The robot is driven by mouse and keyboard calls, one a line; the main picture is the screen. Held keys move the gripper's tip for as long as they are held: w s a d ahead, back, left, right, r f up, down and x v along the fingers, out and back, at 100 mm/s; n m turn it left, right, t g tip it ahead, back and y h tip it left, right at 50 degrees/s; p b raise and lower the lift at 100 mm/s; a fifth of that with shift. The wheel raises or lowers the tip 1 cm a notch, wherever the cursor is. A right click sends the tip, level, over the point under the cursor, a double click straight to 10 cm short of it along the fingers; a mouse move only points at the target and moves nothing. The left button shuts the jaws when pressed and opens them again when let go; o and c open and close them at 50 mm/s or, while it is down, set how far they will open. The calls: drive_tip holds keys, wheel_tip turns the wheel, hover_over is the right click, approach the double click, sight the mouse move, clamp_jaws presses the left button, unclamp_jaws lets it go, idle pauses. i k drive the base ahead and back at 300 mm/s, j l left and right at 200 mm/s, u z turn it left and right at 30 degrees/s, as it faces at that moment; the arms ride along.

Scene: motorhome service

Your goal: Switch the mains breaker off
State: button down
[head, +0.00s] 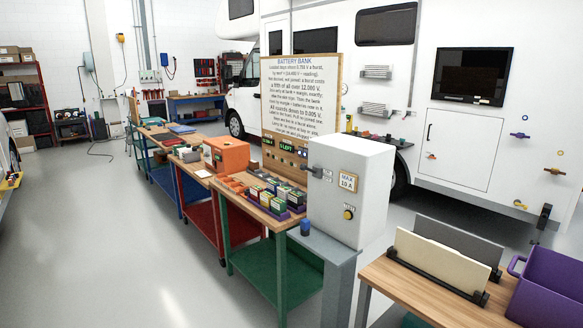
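A white cabinet (350,190) stands on a grey pedestal at the right of the bench row. It carries a "MAX 10 A" label (347,182) and a round yellow-and-black knob (348,214). A dark lever or handle (316,169) sticks out at the cabinet's left edge, with a small label beside it. No part is readably marked as the mains breaker, and I cannot tell the lever's on or off position. My gripper is not in view.
A green-legged bench (270,222) with small coloured boxes adjoins the cabinet, below a "BATTERY BANK" board (300,100). At lower right a wooden table (400,285) holds panels in a rack and a purple crate (548,290). A white motorhome (450,60) stands behind. The floor at left is clear.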

sight(304, 166)
drive_tip(key=i, duration=1.95)
drive_tip(key=z, duration=0.5)
